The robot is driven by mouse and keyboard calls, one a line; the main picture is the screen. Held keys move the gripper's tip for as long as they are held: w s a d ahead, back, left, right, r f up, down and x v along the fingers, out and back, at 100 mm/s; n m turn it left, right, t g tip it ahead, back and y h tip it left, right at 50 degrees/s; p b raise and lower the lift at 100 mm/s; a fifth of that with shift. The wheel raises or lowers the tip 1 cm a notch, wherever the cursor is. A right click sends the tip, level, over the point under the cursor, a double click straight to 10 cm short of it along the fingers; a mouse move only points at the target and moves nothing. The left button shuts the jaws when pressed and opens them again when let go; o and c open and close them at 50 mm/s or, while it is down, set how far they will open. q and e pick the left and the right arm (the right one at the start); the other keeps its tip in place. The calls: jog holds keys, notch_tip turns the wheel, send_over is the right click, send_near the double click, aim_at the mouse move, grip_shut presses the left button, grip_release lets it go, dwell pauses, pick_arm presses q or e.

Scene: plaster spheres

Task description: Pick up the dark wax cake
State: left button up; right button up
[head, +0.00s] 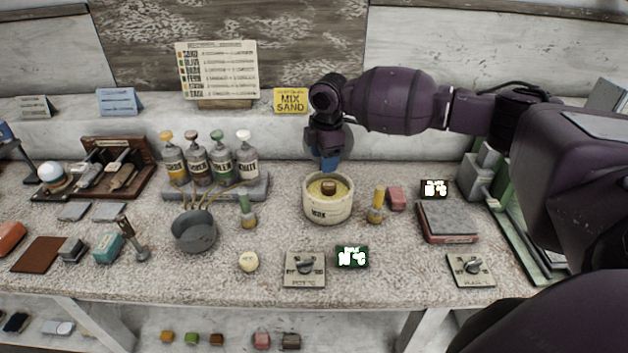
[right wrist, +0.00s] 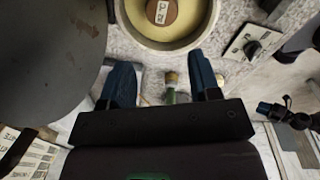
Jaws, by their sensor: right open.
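A small brown round cake with a pale label, which looks like the dark wax cake (head: 328,187), sits in a cream pot (head: 318,212) with a yellow inside. In the right wrist view the cake (right wrist: 162,11) shows at the top edge, partly cut off, inside the pot's pale rim (right wrist: 125,28). My right gripper (head: 330,164) is above the back part of the pot, pointing down. In the right wrist view its two blue fingers (right wrist: 162,82) are spread apart, with nothing held between them. The cake lies beyond the fingertips.
Several capped bottles (head: 197,165) stand in a rack left of the pot. A grey pan (head: 195,232), a green-topped tool (head: 247,211) and a yellow-topped tool (head: 376,205) stand nearby. A round cream cake (head: 248,261) and a dial box (head: 305,269) lie in front.

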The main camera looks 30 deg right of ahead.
aim_at(329, 184)
jog(key=shift+w+d+r+g, duration=0.15)
jog(key=shift+d+g, duration=0.25)
jog(key=shift+d, duration=0.4)
notch_tip(329, 184, down, 3)
jog(key=shift+f, duration=0.2)
jog(key=shift+f+b, duration=0.3)
jog(key=shift+f, duration=0.35)
jog(key=shift+s+f, duration=0.15)
jog(key=shift+f, duration=1.05)
jog(key=shift+s+f, duration=0.1)
jog(key=shift+f, duration=1.05)
pick_arm(q)
jog(key=shift+a+f, duration=0.1)
jog(key=shift+f, duration=0.65)
pick_arm(e)
jog(key=c, duration=0.7)
pick_arm(q)
jog(key=shift+s, duration=0.2)
